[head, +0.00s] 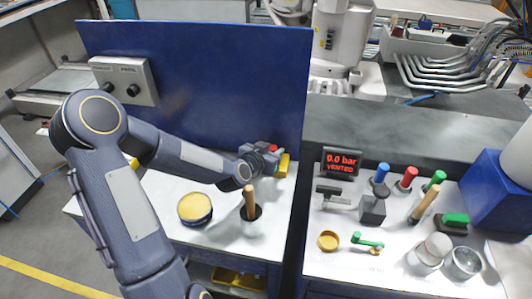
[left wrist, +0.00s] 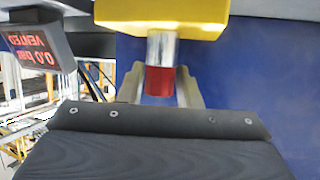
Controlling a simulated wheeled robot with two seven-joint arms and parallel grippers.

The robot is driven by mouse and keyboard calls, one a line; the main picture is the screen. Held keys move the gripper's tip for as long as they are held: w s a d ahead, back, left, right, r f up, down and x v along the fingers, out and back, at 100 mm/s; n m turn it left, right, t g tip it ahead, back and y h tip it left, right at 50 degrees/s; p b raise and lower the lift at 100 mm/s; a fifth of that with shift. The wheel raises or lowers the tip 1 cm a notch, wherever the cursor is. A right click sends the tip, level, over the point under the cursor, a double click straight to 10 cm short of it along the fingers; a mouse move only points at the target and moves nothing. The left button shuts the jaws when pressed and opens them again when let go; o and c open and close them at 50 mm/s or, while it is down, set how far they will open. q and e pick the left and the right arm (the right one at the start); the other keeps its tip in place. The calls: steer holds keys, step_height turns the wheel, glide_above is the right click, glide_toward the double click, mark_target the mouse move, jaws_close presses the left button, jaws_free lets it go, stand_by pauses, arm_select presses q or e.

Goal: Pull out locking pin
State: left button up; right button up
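The locking pin (left wrist: 160,80) has a red end and a bare silver shank in the left wrist view. The shank meets the underside, as pictured, of a yellow block (left wrist: 160,18). The block also shows in the head view (head: 284,166), low against the blue panel. My left gripper (left wrist: 161,88) has one finger on each side of the red end, both close against it, and looks shut on it. In the head view my left gripper (head: 274,157) is beside the block and hides most of the pin. My right gripper is not in view.
A blue panel (head: 200,75) stands behind the left table. A cup with a wooden handle (head: 250,220) and a yellow-topped round tin (head: 195,207) stand in front of my gripper.

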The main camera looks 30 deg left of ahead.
arm_select(q)
steer(key=shift+w+f, duration=0.2)
steer(key=shift+w, duration=0.2)
steer(key=shift+c, duration=0.3)
steer(key=c, duration=0.6)
steer(key=shift+r, duration=0.45)
steer(key=shift+r+p, duration=1.55)
steer(key=shift+r, duration=0.85)
